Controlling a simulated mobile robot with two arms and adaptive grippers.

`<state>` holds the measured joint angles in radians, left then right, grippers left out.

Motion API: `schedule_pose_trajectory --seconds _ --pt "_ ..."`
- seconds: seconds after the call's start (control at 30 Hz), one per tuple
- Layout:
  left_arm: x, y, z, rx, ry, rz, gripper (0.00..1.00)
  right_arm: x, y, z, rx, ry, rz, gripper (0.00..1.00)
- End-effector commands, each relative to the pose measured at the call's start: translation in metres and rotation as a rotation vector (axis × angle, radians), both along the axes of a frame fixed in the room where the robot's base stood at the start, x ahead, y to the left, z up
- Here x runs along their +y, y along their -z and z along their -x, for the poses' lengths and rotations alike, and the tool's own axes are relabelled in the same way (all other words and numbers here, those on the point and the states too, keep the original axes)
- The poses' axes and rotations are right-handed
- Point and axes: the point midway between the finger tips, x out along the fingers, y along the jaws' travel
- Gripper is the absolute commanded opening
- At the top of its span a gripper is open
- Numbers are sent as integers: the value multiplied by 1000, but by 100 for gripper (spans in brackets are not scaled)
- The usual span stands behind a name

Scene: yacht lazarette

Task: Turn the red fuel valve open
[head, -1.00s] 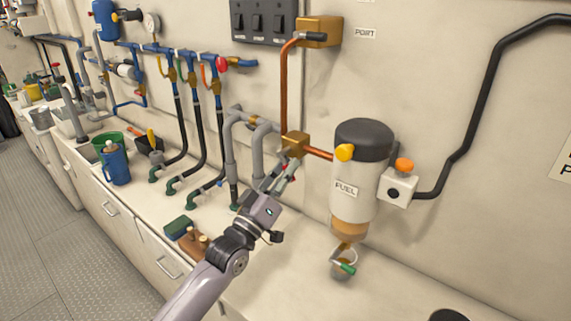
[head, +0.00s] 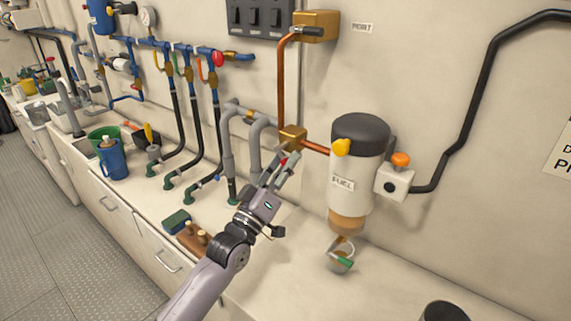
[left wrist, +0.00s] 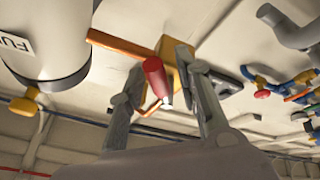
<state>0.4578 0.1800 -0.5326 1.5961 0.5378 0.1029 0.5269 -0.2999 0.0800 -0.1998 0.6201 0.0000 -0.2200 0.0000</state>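The red fuel valve handle (head: 284,161) is a short red grip on a brass valve body (head: 292,136) in the copper fuel line, left of the white fuel filter (head: 343,200). My left gripper (head: 282,168) is raised in front of the brass body. In the left wrist view the red handle (left wrist: 155,78) lies between the two spread fingers, with space on both sides, and the brass body (left wrist: 172,62) is behind it. The left gripper is open; I see no clear contact with the handle. The finger tips partly cover the valve body. My right gripper is out of view.
Grey pipes (head: 228,150) run close left of my gripper. A yellow knob (head: 341,147) and an orange knob (head: 401,159) are to the right.

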Motion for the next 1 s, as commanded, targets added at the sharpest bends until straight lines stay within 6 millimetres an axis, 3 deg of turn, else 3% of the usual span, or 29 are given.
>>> schedule_pose_trajectory --seconds 0.37,0.8,1.0 --pt "3 3 4 1 -1 -1 34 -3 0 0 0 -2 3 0" --pt "42 39 69 3 -1 -3 34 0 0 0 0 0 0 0" --pt "54 48 89 1 0 -1 34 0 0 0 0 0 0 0"
